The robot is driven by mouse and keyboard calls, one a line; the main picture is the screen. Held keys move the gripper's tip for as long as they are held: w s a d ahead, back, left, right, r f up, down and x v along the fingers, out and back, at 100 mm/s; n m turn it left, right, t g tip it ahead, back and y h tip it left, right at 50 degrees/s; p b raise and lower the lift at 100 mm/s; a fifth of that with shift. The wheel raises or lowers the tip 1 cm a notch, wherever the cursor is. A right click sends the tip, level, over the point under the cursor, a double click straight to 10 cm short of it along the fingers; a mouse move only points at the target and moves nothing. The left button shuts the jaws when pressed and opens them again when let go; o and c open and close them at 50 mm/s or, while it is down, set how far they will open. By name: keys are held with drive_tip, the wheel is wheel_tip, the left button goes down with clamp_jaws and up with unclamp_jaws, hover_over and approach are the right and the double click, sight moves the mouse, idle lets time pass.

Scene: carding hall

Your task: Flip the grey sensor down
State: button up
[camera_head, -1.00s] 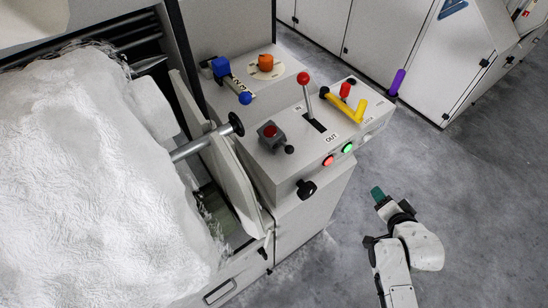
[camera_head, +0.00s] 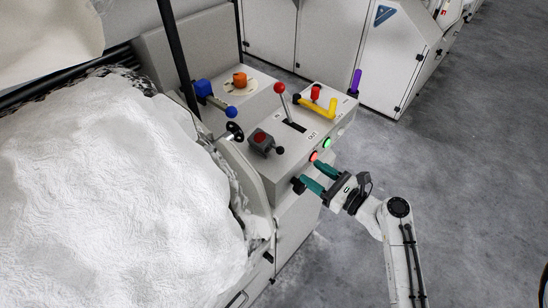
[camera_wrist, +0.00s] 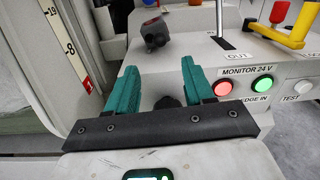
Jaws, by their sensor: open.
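The grey sensor (camera_head: 261,141) is a small dark grey block with a red spot on its upper face. It sits on the near left part of the control panel, and a short arm with a black ball (camera_head: 280,150) sticks out to its right. In the wrist view the grey sensor (camera_wrist: 155,33) stands beyond my fingers, a little left of centre. My gripper (camera_head: 309,172) has teal fingers and is open. It is at the front edge of the panel, below and to the right of the sensor, apart from it. A black knob (camera_wrist: 168,101) shows between the fingers.
A red-knobbed lever (camera_head: 285,103), a yellow handle (camera_head: 318,107), a blue handle (camera_head: 213,97) and an orange knob (camera_head: 239,79) stand on the panel. Red and green lights (camera_wrist: 249,87) are right of my fingers. A handwheel (camera_head: 234,131) and white fibre (camera_head: 110,190) lie left.

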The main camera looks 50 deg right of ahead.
sight(286, 163)
drive_tip(key=w+p, duration=0.1)
drive_tip(key=w, duration=0.9)
drive_tip(key=shift+w, duration=0.3)
clamp_jaws()
